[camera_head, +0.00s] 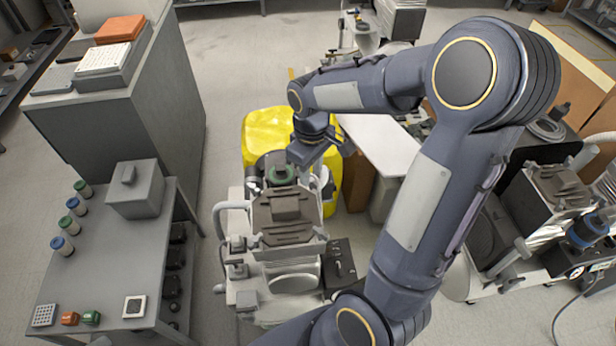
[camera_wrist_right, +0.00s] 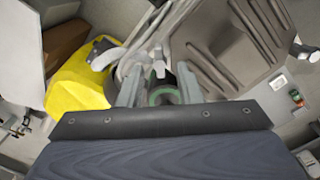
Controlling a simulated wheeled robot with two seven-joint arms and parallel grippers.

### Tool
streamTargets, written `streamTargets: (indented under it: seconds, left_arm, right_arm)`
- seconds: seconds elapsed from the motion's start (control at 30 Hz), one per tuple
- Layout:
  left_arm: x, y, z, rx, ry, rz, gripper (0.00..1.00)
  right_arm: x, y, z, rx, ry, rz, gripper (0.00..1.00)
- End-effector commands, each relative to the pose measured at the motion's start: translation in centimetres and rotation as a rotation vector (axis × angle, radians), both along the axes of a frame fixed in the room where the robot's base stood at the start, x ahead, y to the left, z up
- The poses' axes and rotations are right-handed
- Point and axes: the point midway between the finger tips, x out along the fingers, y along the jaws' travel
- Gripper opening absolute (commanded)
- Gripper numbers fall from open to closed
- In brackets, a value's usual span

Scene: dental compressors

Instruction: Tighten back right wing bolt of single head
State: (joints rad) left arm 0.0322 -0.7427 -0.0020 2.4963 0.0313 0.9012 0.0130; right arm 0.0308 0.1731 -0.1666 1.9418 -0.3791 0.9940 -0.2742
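The single head compressor (camera_head: 288,240) stands in the middle of the head view, with a ribbed grey top (camera_head: 287,208) and a green ring-shaped part (camera_head: 281,174) at its back. My right gripper (camera_head: 312,158) is over the back right of the compressor. In the right wrist view its two fingers (camera_wrist_right: 159,78) are apart, with the green ring part (camera_wrist_right: 164,95) showing between and below them. A small pale bolt-like part (camera_wrist_right: 158,69) also shows between the fingertips. I cannot tell whether it is the wing bolt or whether the fingers touch it. My left gripper is not in view.
A yellow bin or cover (camera_head: 268,126) stands right behind the compressor. A grey table (camera_head: 110,262) with small jars and a box is at the left. A white table (camera_head: 380,143) and another compressor (camera_head: 548,205) are at the right. Open floor lies at the back.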

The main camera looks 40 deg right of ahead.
Motion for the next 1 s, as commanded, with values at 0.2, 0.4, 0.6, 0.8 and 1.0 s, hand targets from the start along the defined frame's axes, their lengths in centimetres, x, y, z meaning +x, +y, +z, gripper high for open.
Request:
streamTargets:
  seconds: [0.2,0.4,0.6,0.8,1.0]
  left_arm:
    - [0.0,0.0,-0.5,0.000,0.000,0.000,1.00]
    - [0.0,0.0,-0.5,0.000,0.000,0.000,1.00]
    - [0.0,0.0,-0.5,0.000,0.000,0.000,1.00]
    - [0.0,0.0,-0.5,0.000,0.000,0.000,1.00]
    - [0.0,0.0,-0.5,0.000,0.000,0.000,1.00]
  right_arm:
    - [0.0,0.0,-2.3,0.001,0.001,-0.002,0.32]
    - [0.0,0.0,-2.6,0.001,0.000,-0.002,0.32]
    - [0.0,0.0,-2.6,0.001,-0.001,-0.002,0.20]
    - [0.0,0.0,-2.5,0.000,-0.001,-0.002,0.00]
    - [0.0,0.0,-2.5,0.000,-0.001,-0.006,0.00]
